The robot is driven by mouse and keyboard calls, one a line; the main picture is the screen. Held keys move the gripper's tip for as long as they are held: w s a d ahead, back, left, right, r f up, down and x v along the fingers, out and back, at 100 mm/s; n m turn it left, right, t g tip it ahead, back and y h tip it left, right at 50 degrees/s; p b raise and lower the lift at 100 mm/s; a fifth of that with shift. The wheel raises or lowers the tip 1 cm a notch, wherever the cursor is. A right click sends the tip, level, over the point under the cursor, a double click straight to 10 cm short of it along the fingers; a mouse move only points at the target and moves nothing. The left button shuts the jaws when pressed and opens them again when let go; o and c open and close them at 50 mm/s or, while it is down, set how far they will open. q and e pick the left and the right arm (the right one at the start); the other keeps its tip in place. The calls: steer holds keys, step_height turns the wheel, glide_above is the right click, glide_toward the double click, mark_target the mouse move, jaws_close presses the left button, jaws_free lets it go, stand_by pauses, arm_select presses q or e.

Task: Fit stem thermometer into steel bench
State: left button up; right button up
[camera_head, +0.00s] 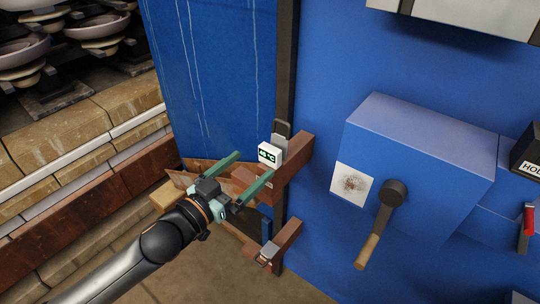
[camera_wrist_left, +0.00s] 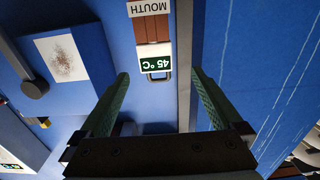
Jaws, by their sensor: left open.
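The stem thermometer (camera_head: 269,153) is a small white box with a green-on-dark readout of 45 °C. It sits at a brown bracket (camera_head: 297,158) on the blue wall, and any stem is hidden. It also shows upside down in the left wrist view (camera_wrist_left: 155,62). My left gripper (camera_head: 255,163) has green fingers, which are open, with the tips close to the readout. In the left wrist view the fingertips (camera_wrist_left: 160,75) lie either side of it with gaps, and nothing is held. I cannot pick out the steel bench for certain. My right gripper is not in view.
A blue box (camera_head: 425,150) with a wooden-handled lever (camera_head: 378,225) juts out at right. A lower brown bracket (camera_head: 285,240) is below the thermometer.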

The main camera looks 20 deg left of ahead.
mark_target(267, 155)
arm_select(q)
steer(key=shift+d+p+x, duration=0.15)
steer(key=shift+x, duration=1.1)
steer(key=shift+d+p+x, duration=0.15)
steer(key=shift+x, duration=1.1)
steer(key=shift+s+f, duration=0.1)
steer(key=shift+s, duration=0.05)
steer(key=shift+c, duration=0.4)
steer(key=c, duration=1.4)
